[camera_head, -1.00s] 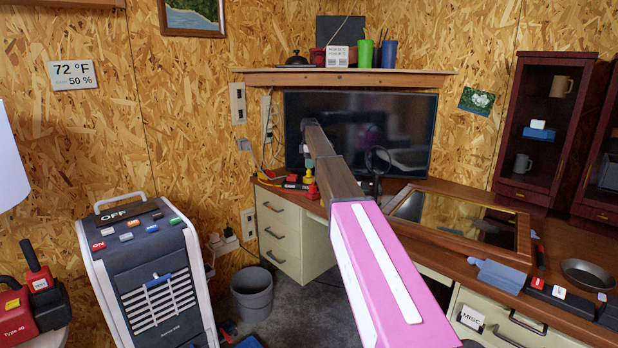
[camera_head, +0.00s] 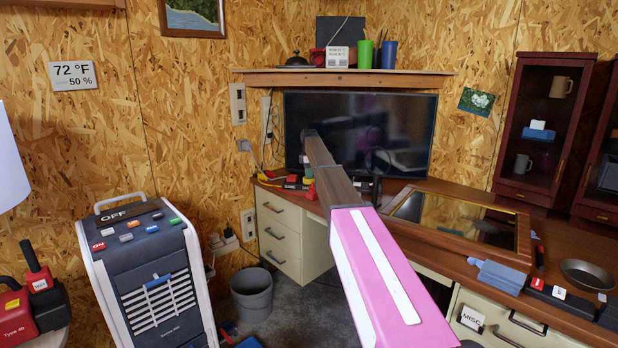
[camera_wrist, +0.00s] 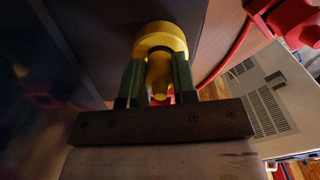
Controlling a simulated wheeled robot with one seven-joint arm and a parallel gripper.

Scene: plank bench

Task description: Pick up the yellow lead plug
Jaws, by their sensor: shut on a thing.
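The yellow lead plug (camera_wrist: 160,42) shows in the wrist view, with a wide round head and a narrower stem. My gripper (camera_wrist: 157,80) is shut on it, with one green finger on each side of the stem. In the head view my pink and brown arm reaches over the bench to the front of the dark screen.
A red plug (camera_head: 311,192) sits on the wooden bench (camera_head: 440,190) by the arm. The dark screen (camera_head: 405,115) stands close behind. A gold-topped framed panel (camera_head: 455,222) lies to the right. A red cable (camera_wrist: 232,52) runs beside my gripper.

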